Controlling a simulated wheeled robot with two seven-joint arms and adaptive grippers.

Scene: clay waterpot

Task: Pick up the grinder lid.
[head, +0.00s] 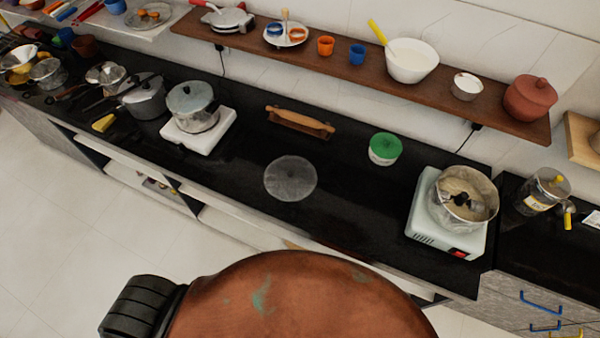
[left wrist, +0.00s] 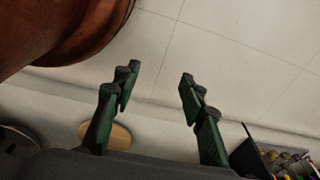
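A grinder (head: 445,243) with a white base and a steel jar (head: 463,205) stands at the right of the black counter in the head view. A dark piece shows in the middle of the jar's top; I cannot tell if it belongs to a lid or lies inside. A round, translucent grey disc (head: 290,178) lies flat mid-counter; I cannot tell whether it is the grinder lid. My left gripper (left wrist: 158,85) is open and empty in the left wrist view, above pale floor and away from the counter objects. My right gripper is not in view.
A large brown clay surface (head: 290,300) fills the head view's bottom middle; a brown rounded body (left wrist: 60,35) also shows in the left wrist view. A shelf (head: 330,70) runs behind.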

